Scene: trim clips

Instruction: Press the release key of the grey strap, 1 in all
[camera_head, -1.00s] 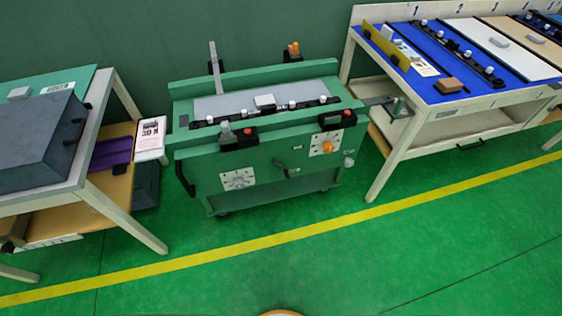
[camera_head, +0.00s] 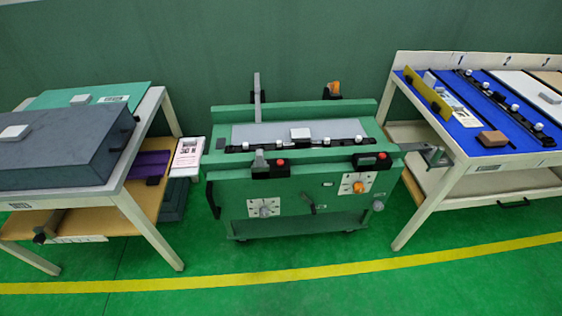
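A green wheeled bench (camera_head: 337,202) stands in the middle of the head view. On its top lie a grey panel (camera_head: 262,132) and a black strip (camera_head: 321,142) with several white knobs. A small pale block (camera_head: 300,133) sits by the strip. A grey upright bar (camera_head: 257,90) rises at the back left. Two black units with red buttons are on the front edge, one at the left (camera_head: 270,168) and one at the right (camera_head: 371,160). I cannot tell which part is the grey strap or its release key. Neither gripper is in view.
A left table (camera_head: 172,112) carries a dark grey case (camera_head: 60,150). A right table (camera_head: 447,183) carries blue boards (camera_head: 490,105) and a brown block (camera_head: 493,139). A grey arm-like bracket (camera_head: 432,152) lies between bench and right table. Green floor with a yellow line (camera_head: 300,274) is clear in front.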

